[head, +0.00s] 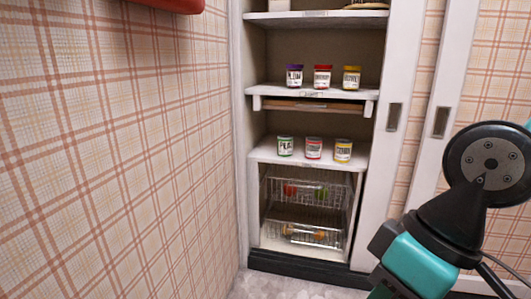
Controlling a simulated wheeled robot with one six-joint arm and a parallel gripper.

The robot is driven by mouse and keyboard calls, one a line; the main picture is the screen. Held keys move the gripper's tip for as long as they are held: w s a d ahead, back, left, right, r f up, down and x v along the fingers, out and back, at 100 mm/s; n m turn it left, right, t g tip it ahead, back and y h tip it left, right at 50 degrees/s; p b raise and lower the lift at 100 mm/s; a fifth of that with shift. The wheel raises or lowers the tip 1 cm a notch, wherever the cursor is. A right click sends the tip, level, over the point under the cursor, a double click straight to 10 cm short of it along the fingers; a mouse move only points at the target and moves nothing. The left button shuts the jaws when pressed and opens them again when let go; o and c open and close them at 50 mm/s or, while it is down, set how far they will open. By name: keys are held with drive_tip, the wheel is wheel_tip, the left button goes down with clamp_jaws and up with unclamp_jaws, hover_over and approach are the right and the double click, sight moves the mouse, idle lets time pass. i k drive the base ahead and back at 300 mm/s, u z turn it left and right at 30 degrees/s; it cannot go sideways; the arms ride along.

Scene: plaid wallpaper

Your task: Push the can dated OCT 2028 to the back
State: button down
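Several small cans stand upright in two rows in the open cupboard. On the upper shelf (310,91) are a purple can (294,77), a red can (322,78) and a yellow can (351,79). On the lower shelf (308,161) are a green can (285,146), a red-labelled can (314,149) and a yellow-labelled can (343,151). The dates are too small to read, so I cannot tell which can is OCT 2028. My arm shows at the right, well apart from the cans; my gripper's fingers are not in view.
Two wire baskets (304,188) with items stand below the lower shelf. A wooden board (312,105) lies under the upper shelf. White sliding doors (398,140) edge the cupboard on the right, a plaid wall (130,150) on the left. A red object (175,4) hangs at the top.

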sight(284, 142)
drive_tip(key=u, duration=0.4)
drive_tip(key=i, duration=0.95)
drive_tip(key=u, duration=0.1)
